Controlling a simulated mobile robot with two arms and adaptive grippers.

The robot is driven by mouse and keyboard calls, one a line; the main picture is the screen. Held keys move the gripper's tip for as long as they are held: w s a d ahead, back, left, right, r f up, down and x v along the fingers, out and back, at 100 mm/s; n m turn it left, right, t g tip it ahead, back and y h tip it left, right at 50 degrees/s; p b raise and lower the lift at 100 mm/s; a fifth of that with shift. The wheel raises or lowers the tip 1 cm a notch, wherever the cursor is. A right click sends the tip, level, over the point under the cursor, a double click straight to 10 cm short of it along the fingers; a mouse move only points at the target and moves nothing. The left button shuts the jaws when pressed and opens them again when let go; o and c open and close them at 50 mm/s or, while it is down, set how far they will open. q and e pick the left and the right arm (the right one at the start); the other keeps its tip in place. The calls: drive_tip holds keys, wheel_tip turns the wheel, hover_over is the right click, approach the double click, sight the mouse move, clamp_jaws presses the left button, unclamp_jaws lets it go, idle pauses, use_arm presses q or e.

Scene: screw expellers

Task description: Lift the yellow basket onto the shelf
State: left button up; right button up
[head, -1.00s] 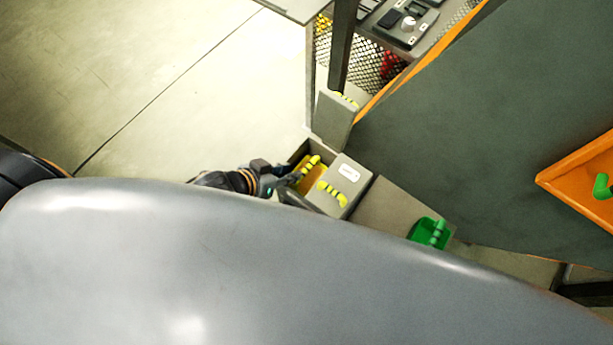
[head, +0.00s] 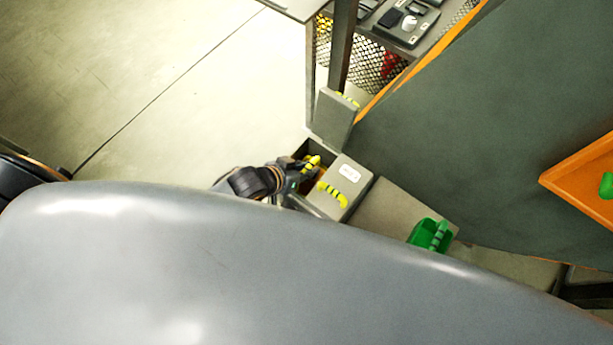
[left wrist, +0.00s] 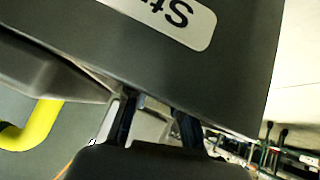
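The yellow basket (head: 318,173) is mostly hidden in the head view. Contact with the basket cannot be seen. My right gripper is not in view.
The grey box (head: 346,182) with a label and yellow striped handle stands right beside my left gripper. A green basket (head: 430,234) lies farther right. An orange tray (head: 575,180), a grey upright panel (head: 334,119) and a mesh-sided rack (head: 375,60) are nearby. Open floor lies left.

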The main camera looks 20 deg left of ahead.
use_arm(q)
clamp_jaws()
drive_tip(key=shift+r, duration=0.1)
drive_tip(key=shift+r, duration=0.5)
wheel_tip(320, 180, up, 17)
drive_tip(key=p, duration=0.3)
